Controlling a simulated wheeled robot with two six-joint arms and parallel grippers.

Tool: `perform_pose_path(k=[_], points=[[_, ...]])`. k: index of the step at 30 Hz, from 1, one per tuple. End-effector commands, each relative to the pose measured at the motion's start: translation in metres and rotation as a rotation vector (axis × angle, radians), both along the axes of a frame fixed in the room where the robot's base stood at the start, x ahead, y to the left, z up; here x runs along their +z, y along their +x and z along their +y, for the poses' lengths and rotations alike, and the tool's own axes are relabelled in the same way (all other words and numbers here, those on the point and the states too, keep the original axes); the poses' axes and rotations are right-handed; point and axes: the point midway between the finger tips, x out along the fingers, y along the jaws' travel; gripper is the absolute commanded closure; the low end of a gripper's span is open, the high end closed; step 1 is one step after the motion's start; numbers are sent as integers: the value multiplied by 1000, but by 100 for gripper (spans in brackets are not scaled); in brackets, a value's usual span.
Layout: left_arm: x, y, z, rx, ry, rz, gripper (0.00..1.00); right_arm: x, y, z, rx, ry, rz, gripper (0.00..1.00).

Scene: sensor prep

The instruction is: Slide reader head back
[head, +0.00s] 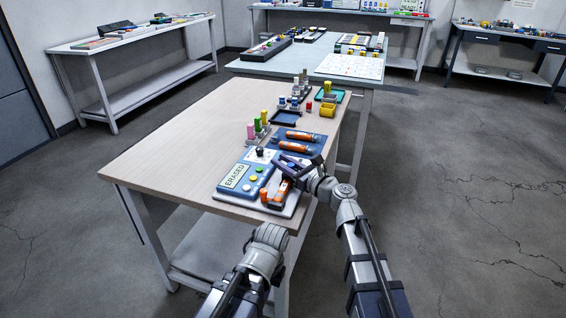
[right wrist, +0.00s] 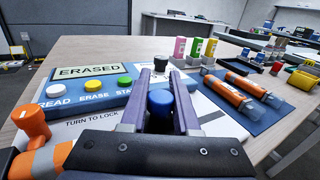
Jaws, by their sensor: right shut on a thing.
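The reader (head: 226,187) is a blue box at the near end of the wooden table; its display (right wrist: 88,71) reads ERASED. White, yellow and green buttons sit below the display. My right gripper (right wrist: 161,88) is over the reader's right side, its purple fingers shut on a blue knob (right wrist: 160,102), which I take as the reader head's handle. The right gripper also shows in the head view (head: 283,164), where it hides the knob. An orange knob (right wrist: 30,122) stands beside the words TURN TO LOCK, with an orange-banded cylinder near it. My left gripper is not in view, only its arm.
Two orange cylinders (right wrist: 240,92) lie on a blue mat behind the reader. A dark knob (right wrist: 160,60) stands just beyond my fingers. Pink, green and yellow blocks (head: 257,125) stand farther back. The table's left side (head: 180,150) is clear.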

Motion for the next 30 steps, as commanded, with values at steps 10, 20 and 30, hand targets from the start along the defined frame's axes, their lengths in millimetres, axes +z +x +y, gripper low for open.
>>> perform_pose_path(k=[10,20,30], points=[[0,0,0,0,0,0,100,0,0,0,0,0,0,100],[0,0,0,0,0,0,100,0,0,0,0,0,0,100],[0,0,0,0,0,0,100,0,0,0,0,-1,-1,100]])
